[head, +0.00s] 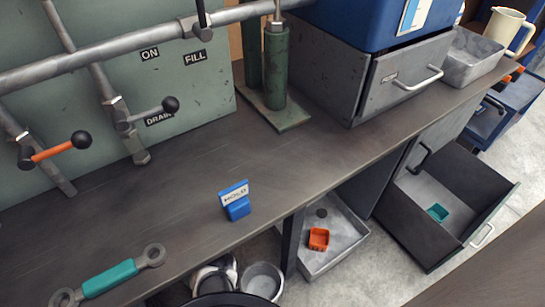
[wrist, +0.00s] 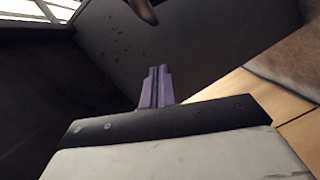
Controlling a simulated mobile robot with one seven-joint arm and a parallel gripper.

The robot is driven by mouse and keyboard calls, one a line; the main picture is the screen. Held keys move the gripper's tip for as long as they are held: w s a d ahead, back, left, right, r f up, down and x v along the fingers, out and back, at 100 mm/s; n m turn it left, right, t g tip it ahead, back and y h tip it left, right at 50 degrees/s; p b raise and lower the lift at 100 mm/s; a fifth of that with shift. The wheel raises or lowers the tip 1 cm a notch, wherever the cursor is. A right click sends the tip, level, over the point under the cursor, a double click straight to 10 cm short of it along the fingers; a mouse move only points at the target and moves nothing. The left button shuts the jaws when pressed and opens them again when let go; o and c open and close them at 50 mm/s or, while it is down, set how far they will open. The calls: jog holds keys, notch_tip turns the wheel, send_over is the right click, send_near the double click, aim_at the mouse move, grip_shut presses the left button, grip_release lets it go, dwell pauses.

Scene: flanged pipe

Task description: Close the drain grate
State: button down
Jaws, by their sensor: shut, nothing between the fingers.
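I cannot make out a drain grate in either view. The head view shows a pipe with valve handles, and one black-knobbed lever (head: 150,110) sits just above a label reading DRAIN (head: 160,118). My gripper (wrist: 157,72) shows in the wrist view with its purple fingers shut together and nothing between them. The fingers point toward a dark, scuffed panel (wrist: 190,50); I cannot tell how far off it is. My gripper does not show in the head view.
A blue holder with a label (head: 236,205) and a teal-gripped wrench (head: 110,278) are on the workbench (head: 175,225). An open drawer (head: 440,205) holds a small teal box. An orange box (head: 318,239) sits in a metal tray (head: 345,240). The bench middle is mostly clear.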

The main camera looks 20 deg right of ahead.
jog(key=shift+s+d+f+p, duration=0.15)
jog(key=shift+s+d+f, duration=0.2)
jog(key=shift+s, duration=0.25)
jog(key=shift+s+d+f+p, duration=0.15)
jog(key=shift+s+d+f, duration=0.15)
jog(key=shift+s, duration=0.3)
jog(key=shift+s+d+f+p, duration=0.15)
jog(key=shift+s+d+f, duration=0.2)
jog(key=shift+s, duration=0.25)
